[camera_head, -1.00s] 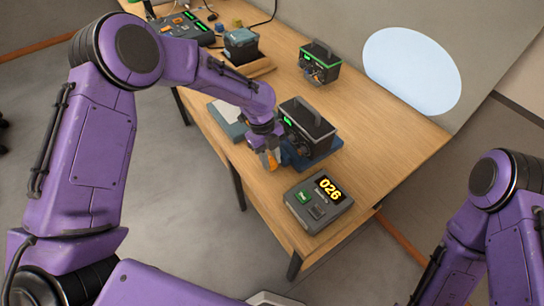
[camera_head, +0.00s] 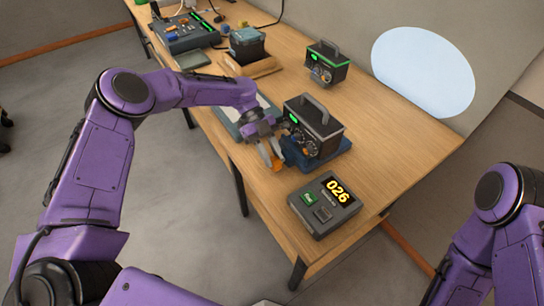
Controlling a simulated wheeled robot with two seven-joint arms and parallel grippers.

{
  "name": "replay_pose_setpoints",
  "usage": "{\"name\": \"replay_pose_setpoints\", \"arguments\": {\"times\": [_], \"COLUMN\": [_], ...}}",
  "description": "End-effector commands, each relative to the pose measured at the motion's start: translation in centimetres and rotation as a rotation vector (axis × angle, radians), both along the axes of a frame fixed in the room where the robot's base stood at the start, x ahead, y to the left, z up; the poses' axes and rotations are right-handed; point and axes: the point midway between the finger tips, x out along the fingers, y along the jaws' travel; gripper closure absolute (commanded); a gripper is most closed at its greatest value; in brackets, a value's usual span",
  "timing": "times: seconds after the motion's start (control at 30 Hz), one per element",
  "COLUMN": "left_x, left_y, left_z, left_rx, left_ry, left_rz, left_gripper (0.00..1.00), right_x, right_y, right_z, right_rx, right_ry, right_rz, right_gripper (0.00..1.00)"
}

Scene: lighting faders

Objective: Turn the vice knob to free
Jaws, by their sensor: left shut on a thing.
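The blue vice (camera_head: 330,153) sits on the wooden bench and holds a dark box with a handle (camera_head: 317,118). The box has a green-lit display and small dials on its front. My left gripper (camera_head: 270,157) is at the vice's left front side, its fingers pointing down beside it. It is shut on what appears to be the vice knob, which the fingers hide almost wholly; orange shows around the fingers. I cannot read the knob's setting. My right arm shows at the right edge, but its gripper is out of view.
A grey unit reading 026 (camera_head: 326,205) with a green button lies near the bench's front corner. A second dark box (camera_head: 326,65) stands behind. A blue-topped box (camera_head: 247,45) and a fader console (camera_head: 182,30) are farther left. The bench's right side is clear (camera_head: 400,145).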

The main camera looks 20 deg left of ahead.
Motion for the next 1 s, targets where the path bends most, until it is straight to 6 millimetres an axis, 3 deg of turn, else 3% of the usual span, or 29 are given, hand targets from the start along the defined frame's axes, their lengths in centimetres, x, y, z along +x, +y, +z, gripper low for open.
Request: {"name": "replay_pose_setpoints", "arguments": {"times": [0.4, 0.43, 0.77, 1.0], "left_x": [-0.3, -0.3, 0.0, 2.4], "left_y": [0.0, 0.0, 0.1, 3.1], "left_z": [-0.4, -0.4, -0.1, 2.5], "left_rx": [0.0, 0.0, -0.003, -0.002], "left_ry": [0.011, 0.011, 0.006, 0.002], "left_rz": [-0.004, -0.004, -0.001, 0.001], "left_gripper": [1.0, 0.6, 0.6, 0.6], "right_x": [0.0, 0.0, 0.0, 0.0], "right_y": [0.0, 0.0, 0.0, 0.0], "right_z": [-0.1, -0.1, -0.3, -2.2], "right_rx": [0.0, 0.0, 0.0, 0.0], "right_ry": [0.0, 0.0, 0.0, 0.0], "right_rz": [0.0, 0.0, 0.0, 0.0], "right_gripper": [1.0, 1.0, 1.0, 1.0]}}
